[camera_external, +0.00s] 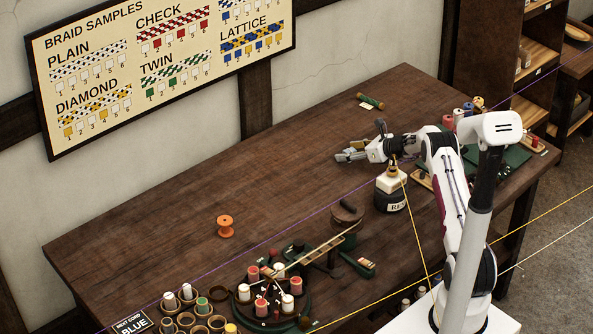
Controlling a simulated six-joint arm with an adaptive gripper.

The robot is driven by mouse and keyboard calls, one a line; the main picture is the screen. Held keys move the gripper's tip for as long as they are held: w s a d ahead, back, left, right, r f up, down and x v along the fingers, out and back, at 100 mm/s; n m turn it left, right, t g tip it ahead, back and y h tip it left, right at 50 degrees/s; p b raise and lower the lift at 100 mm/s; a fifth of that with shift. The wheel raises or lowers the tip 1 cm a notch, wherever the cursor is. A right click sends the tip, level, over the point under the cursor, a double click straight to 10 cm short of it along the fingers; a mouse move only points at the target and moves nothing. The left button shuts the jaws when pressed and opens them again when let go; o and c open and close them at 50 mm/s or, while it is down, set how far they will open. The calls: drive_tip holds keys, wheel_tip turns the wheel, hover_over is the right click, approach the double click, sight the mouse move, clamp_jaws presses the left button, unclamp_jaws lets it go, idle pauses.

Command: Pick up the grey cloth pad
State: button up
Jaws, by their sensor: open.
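I cannot make out a grey cloth pad for certain in this view; it may be hidden or too small to tell. My gripper (356,146) is open, above the back right part of the dark wooden table (190,215). Its grey fingers point to the left, and I see nothing held between them.
A black-and-cream bottle (391,190) stands just below my gripper in the picture. A green-and-orange roll (370,101) lies behind it. An orange spool (225,227) stands at the left. A round bobbin stand (272,312) and several cups are at the front. The table's back left is clear.

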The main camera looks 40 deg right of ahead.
sight(350, 150)
drive_tip(key=c, duration=1)
drive_tip(key=shift+r, duration=0.1)
drive_tip(key=shift+r, duration=4.95)
